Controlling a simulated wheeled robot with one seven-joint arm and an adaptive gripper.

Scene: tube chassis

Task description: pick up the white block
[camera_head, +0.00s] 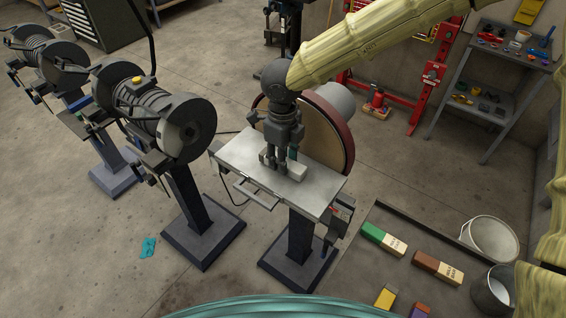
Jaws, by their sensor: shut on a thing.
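The white block (297,171) lies on the light grey metal table (240,158) of the disc sander. My gripper (280,164) points down from the arm and is shut on the block, its fingers hiding part of it. The block seems to be at the level of the table top; I cannot tell whether it is touching or slightly above it.
The large sanding disc (318,125) stands right behind the table. Bench grinders (160,115) on pedestals stand to the left. A grey tray table (375,262) with coloured blocks and buckets (489,238) is at the lower right. A red press frame (428,85) stands behind.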

